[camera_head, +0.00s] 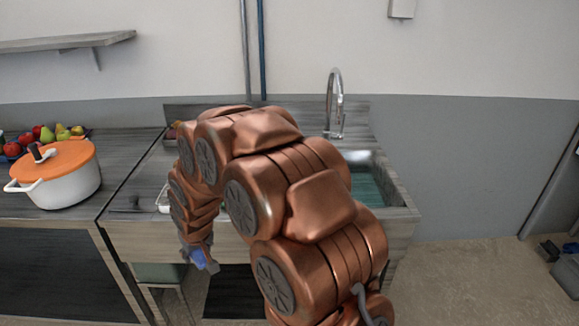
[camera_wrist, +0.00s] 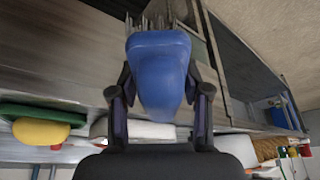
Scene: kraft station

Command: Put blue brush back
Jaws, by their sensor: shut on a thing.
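The blue brush (camera_wrist: 160,72) is between the two fingers of my gripper (camera_wrist: 160,104) in the wrist view. My gripper is shut on it. Its smooth blue body faces the camera, and grey bristles show beyond it at the top. In the head view a small part of the blue brush (camera_head: 198,258) shows at my gripper (camera_head: 205,264), low in front of the sink counter's front face. My copper-coloured arm hides much of the sink and the counter behind it.
The sink (camera_head: 372,185) with a tall tap (camera_head: 336,105) is partly behind my arm. A white pot with an orange lid (camera_head: 62,160) stands on the left counter, with fruit behind it. Yellow (camera_wrist: 40,131) and green (camera_wrist: 43,114) items show in the wrist view. An open space lies under the counter.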

